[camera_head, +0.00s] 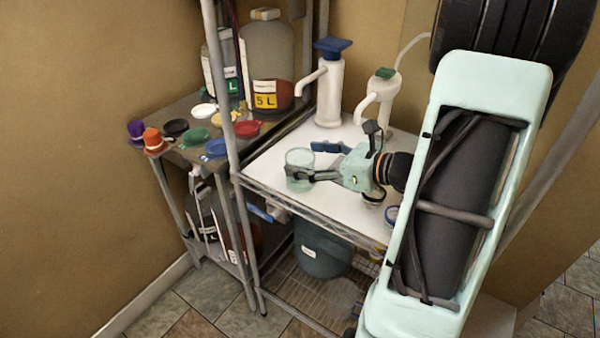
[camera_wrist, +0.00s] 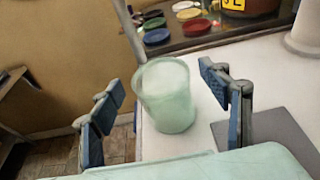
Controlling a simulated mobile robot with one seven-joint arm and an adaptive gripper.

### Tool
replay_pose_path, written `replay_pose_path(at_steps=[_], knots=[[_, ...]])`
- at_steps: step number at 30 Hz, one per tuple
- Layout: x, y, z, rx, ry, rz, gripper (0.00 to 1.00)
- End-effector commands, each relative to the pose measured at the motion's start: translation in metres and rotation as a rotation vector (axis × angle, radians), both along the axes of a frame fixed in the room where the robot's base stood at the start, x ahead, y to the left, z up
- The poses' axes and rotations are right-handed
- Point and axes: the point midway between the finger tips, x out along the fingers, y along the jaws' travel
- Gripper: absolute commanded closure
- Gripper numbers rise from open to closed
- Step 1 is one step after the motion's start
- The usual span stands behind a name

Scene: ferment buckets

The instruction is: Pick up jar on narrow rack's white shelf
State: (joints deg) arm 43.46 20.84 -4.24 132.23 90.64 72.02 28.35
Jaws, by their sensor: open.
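The jar (camera_head: 299,158) is a pale green translucent cup-like vessel. It stands upright near the left front edge of the white shelf (camera_head: 268,167) of the narrow wire rack. In the wrist view the jar (camera_wrist: 165,97) sits between the two blue-padded fingers of my gripper (camera_wrist: 168,105). The fingers are spread wide, with a gap showing on both sides of the jar. In the head view my gripper (camera_head: 318,162) reaches in from the right at the jar's height, and one dark finger passes in front of it.
A white pump bottle (camera_head: 329,90) and another with a green top (camera_head: 384,95) stand behind on the shelf. A rack post (camera_head: 227,100) rises close to the left of the jar. A side table with colored lids (camera_head: 197,137) and large bottles (camera_head: 268,60) is beyond it.

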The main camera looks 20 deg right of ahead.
Motion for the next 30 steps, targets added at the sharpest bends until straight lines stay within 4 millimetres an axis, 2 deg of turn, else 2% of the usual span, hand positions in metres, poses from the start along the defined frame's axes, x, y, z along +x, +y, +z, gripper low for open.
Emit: replay_pose_path(at_steps=[4, 13, 26, 30], knots=[[0.015, 0.01, -0.005, 0.0, 0.0, 0.001, 0.3], [0.018, 0.011, -0.006, 0.0, 0.0, -0.001, 0.31], [0.018, 0.011, -0.006, 0.0, 0.0, -0.001, 0.79], [0.018, 0.011, -0.006, 0.0, -0.001, -0.001, 0.8]])
